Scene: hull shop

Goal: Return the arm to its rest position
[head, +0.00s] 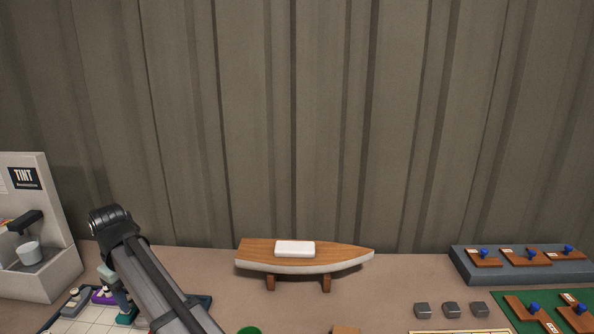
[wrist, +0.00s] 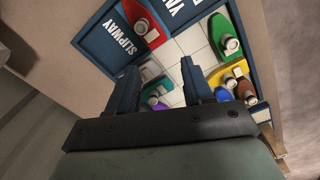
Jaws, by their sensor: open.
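My gripper (wrist: 159,68) is in the wrist view, its two dark fingers apart with nothing held between them. It hangs above a blue-edged tray (wrist: 112,38) with a white tiled floor, one panel lettered "SLIPWAY". In the head view my arm rises from the bottom edge at the left, bends at a black elbow and comes down over the tray (head: 203,301). The gripper's fingertips are hard to make out there.
Small boats lie below the gripper: red (wrist: 153,28), green (wrist: 222,35), yellow (wrist: 222,77), purple (wrist: 157,104) and others. A boat hull (head: 345,257) on a stand, a tint dispenser (head: 45,230), grey cubes (head: 451,308) and a grey rack (head: 467,272) stand around.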

